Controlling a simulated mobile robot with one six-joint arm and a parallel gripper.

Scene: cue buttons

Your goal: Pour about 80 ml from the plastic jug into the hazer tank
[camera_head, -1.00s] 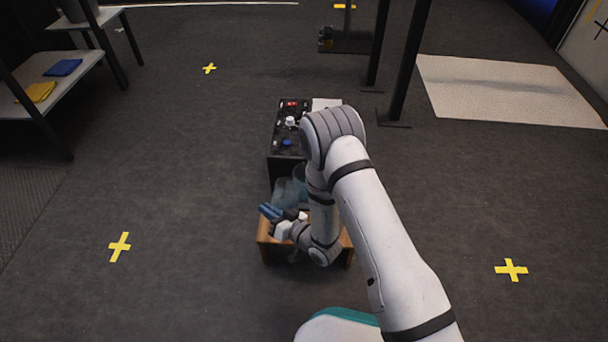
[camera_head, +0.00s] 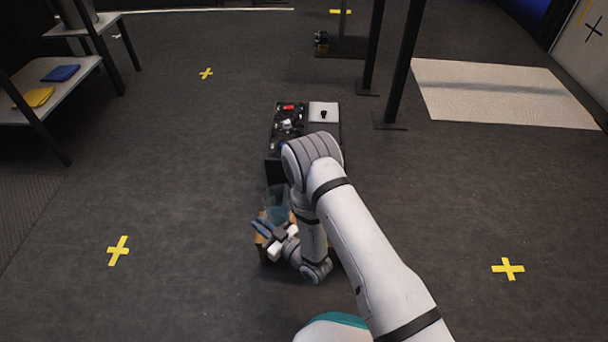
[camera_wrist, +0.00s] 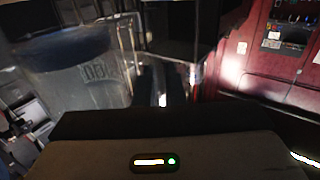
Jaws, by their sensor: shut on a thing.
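The plastic jug (camera_head: 274,199) is clear with a bluish tint and shows above the small wooden stand, partly behind my arm. In the wrist view the jug (camera_wrist: 85,75) fills the left side, with blurred lettering on its wall. My gripper (camera_head: 266,231) is shut on the jug at its near side; the grip itself is dark in the wrist view. I cannot tell the liquid level or whether the jug touches the stand. The hazer tank is not clearly identifiable; a black unit with buttons (camera_head: 278,145) and a white, black-knobbed panel (camera_head: 323,106) stands just beyond the jug.
The wooden stand (camera_head: 262,253) is mostly hidden under my gripper and arm. Black posts (camera_head: 398,75) rise behind the unit at right. A shelf (camera_head: 75,85) with a blue cloth (camera_head: 61,73) and a yellow cloth (camera_head: 36,97) stands at far left. Open floor lies on both sides.

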